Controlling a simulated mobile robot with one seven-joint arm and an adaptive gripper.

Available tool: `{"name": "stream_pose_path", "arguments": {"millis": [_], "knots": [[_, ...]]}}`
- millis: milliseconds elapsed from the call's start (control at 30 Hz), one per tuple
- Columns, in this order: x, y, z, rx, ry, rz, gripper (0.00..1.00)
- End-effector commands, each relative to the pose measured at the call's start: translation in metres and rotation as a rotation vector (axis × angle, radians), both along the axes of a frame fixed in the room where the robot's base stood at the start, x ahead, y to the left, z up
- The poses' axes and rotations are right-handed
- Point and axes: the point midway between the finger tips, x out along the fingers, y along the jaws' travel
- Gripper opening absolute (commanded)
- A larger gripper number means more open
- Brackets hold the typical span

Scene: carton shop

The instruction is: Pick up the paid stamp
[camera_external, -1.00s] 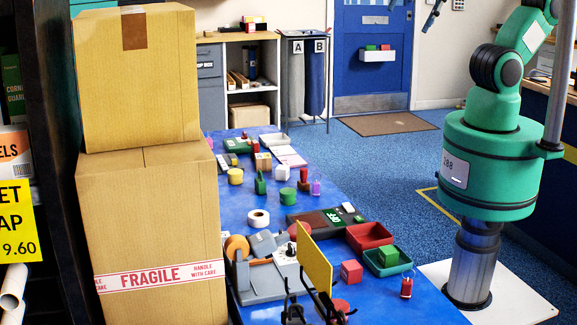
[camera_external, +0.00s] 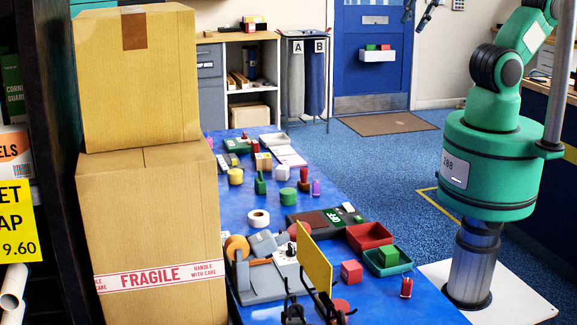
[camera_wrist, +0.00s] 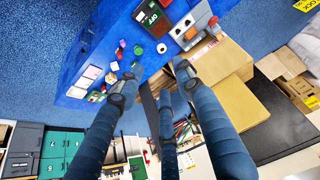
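Several small upright stamp-like pieces stand on the blue table (camera_external: 232,205) in the external view: a red one (camera_external: 304,178), a green one (camera_external: 260,183) and a red one near the front right (camera_external: 406,287). No readable lettering shows which is the paid stamp. In the wrist view, my gripper (camera_wrist: 155,85) has its dark blue fingers spread, with nothing visible between them. It is high above and apart from the small table pieces, which include a red one (camera_wrist: 122,43) and a green one (camera_wrist: 138,50). In the external view, only dark finger parts (camera_external: 428,15) show at the top edge.
Two stacked cartons (camera_external: 150,215) stand at the left of the table. A red tray (camera_external: 369,236), a green tray (camera_external: 387,264), a yellow upright board (camera_external: 314,262) and a white roll (camera_external: 258,218) crowd the table. Blue floor (camera_external: 400,165) is clear to its right.

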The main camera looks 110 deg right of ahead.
Motion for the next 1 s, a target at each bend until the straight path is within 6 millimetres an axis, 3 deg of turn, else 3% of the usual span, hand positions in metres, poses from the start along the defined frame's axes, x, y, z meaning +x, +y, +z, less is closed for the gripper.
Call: {"name": "stream_pose_path", "arguments": {"millis": [167,367,667,1000], "knots": [[0.006,-0.002,0.003,0.005,0.007,-0.013,0.36],[0.025,-0.010,0.012,0.022,0.035,-0.061,0.36],[0.079,-0.036,0.030,0.069,0.104,-0.186,0.36],[0.146,-0.079,0.036,0.129,0.183,-0.339,0.36]]}}
